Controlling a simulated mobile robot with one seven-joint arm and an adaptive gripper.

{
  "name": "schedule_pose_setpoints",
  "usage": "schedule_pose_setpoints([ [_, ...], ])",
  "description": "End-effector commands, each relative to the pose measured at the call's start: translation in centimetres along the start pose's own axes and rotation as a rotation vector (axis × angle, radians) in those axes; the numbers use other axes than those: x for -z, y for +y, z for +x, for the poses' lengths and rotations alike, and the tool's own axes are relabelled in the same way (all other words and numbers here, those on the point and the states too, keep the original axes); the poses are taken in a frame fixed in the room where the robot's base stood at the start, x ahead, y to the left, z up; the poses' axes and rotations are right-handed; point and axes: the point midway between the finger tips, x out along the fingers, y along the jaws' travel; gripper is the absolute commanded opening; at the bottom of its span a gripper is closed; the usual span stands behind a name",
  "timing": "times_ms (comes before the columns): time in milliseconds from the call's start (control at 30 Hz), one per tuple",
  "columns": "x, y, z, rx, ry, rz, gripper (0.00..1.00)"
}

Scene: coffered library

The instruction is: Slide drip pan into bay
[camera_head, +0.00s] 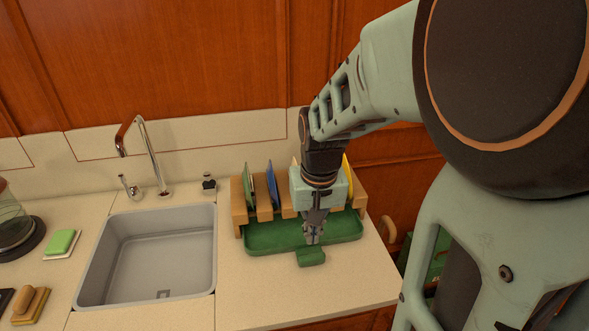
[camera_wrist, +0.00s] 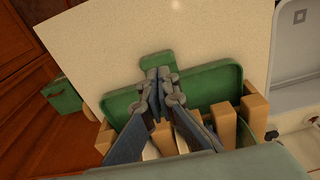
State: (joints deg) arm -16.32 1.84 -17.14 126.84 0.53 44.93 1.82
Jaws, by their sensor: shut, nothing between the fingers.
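The green drip pan (camera_head: 270,237) lies on the counter at the foot of the wooden dish rack (camera_head: 238,205), partly under it. Its front edge and tab handle (camera_head: 311,257) stick out toward the front. In the wrist view the drip pan (camera_wrist: 215,85) and its tab (camera_wrist: 157,63) also show beyond the fingers. My gripper (camera_head: 312,238) points down over the pan's front part, just behind the tab. Its fingers (camera_wrist: 157,76) are together with nothing between them. Whether the fingertips touch the pan I cannot tell. My arm hides part of the rack and the pan's middle.
Plates stand in the rack, among them a blue one (camera_head: 271,184) and a yellow one (camera_head: 348,178). A grey sink (camera_head: 150,250) with a faucet (camera_head: 150,155) is to the left. The counter (camera_head: 300,290) in front of the pan is clear. A green box (camera_wrist: 62,96) is below the counter edge.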

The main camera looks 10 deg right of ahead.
Motion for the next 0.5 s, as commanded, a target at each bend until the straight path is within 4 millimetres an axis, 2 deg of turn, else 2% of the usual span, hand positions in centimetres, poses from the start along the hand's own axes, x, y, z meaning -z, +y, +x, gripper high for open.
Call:
schedule_pose_setpoints([
  [33, -1.5, 0.0, 0.3, 0.0, -0.043, -0.017, 0.0],
  [167, -3.8, -0.1, 1.1, 0.001, -0.103, -0.046, 0.0],
  [367, -4.5, -0.1, 2.8, 0.001, -0.121, -0.053, 0.0],
  [500, -4.8, -0.1, 5.3, 0.001, -0.122, -0.051, 0.0],
])
